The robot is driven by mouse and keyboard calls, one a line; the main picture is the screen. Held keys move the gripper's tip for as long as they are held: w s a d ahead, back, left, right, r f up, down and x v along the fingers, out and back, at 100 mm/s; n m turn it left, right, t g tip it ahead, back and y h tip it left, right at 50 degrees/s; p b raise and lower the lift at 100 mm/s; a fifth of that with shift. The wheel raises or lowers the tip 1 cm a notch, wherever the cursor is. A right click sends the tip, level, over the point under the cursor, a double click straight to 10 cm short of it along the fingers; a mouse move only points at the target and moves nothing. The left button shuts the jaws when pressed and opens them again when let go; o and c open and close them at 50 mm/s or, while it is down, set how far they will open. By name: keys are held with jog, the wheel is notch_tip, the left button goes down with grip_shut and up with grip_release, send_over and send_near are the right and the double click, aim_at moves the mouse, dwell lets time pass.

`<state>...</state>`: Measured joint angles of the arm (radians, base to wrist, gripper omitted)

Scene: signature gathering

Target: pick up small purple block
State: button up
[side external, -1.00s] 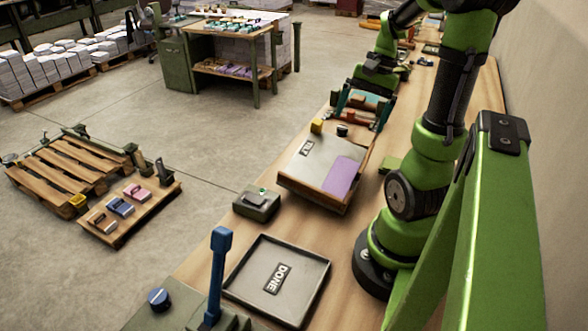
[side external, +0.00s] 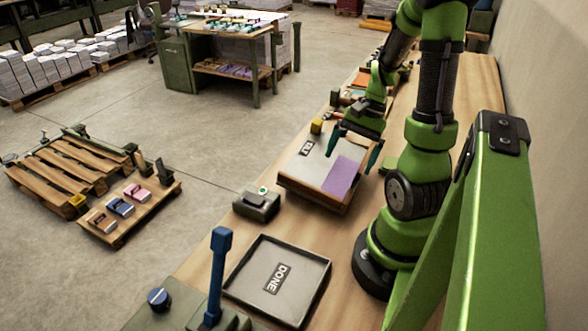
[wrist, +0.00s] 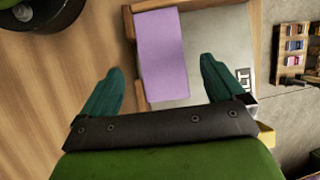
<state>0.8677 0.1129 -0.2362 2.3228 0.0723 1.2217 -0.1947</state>
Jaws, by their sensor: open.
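A flat purple piece (side external: 341,177) lies at the near right of a grey, wood-edged tray with a partly hidden label (side external: 308,147). It looks like a thin slab; its thickness is hard to tell. In the wrist view the purple piece (wrist: 161,55) lies ahead, between the lines of my two teal fingers. My gripper (side external: 353,152) is open and empty, above the right part of the tray. Its fingers also show spread apart in the wrist view (wrist: 162,70). They appear apart from the purple piece.
A yellow block (side external: 317,126) sits at the tray's far left corner. A small green block (side external: 388,165) is right of the tray. A dark control box (side external: 257,206) and an empty DONE tray (side external: 240,291) are nearer. A blue lever (side external: 218,270) stands upright in front.

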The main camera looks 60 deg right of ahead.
aim_at(342, 176)
jog(key=x, duration=0.4)
jog(key=shift+a+f, duration=0.1)
jog(key=shift+a, duration=0.1)
jog(key=shift+w+a+f, duration=0.15)
jog(key=shift+f, duration=0.3)
jog(key=shift+f, duration=0.15)
jog(key=c, duration=1.1)
